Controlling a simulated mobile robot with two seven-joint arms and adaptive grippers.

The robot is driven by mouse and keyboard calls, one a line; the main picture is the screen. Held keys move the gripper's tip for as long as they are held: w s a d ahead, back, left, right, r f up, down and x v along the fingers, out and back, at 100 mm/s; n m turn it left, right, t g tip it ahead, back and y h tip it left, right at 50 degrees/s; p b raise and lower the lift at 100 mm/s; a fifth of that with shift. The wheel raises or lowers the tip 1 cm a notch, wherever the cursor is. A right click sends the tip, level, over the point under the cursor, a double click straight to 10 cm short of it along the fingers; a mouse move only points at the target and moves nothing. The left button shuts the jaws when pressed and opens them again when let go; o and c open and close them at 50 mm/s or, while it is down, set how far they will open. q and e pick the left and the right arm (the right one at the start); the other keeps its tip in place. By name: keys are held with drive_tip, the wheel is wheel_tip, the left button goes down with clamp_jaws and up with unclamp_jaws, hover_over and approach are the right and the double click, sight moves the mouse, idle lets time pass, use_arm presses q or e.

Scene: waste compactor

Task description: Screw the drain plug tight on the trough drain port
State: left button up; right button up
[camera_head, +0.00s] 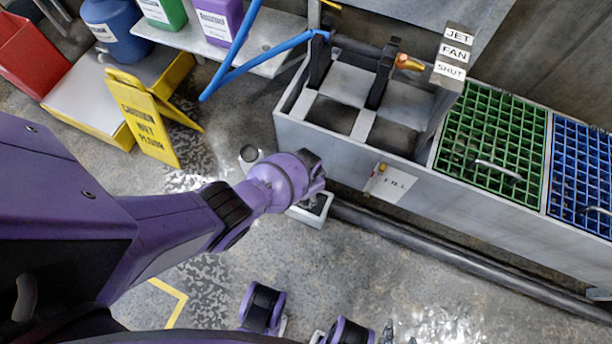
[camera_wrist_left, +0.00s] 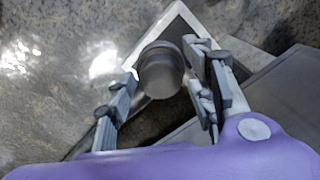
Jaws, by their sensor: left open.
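In the left wrist view, a dark grey, round-ended cylinder (camera_wrist_left: 161,70) lies between the fingers of my open left gripper (camera_wrist_left: 166,98). It looks like the drain plug or the drain port's end; I cannot tell which, or whether a finger touches it. In the head view, my purple left wrist hides the drain spot by the grey trough's (camera_head: 330,142) front wall. My right gripper (camera_head: 398,335) shows only as small grey tips at the bottom edge, away from the trough; its opening is unclear.
A white-rimmed square tray (camera_head: 324,217) sits on the floor below my left wrist. A dark pipe (camera_head: 440,247) runs along the trough's foot. A yellow wet-floor sign (camera_head: 147,118) stands at the left. Green (camera_head: 488,140) and blue (camera_head: 585,165) grates are at the right.

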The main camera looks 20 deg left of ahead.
use_arm(q)
drive_tip(key=n, duration=1)
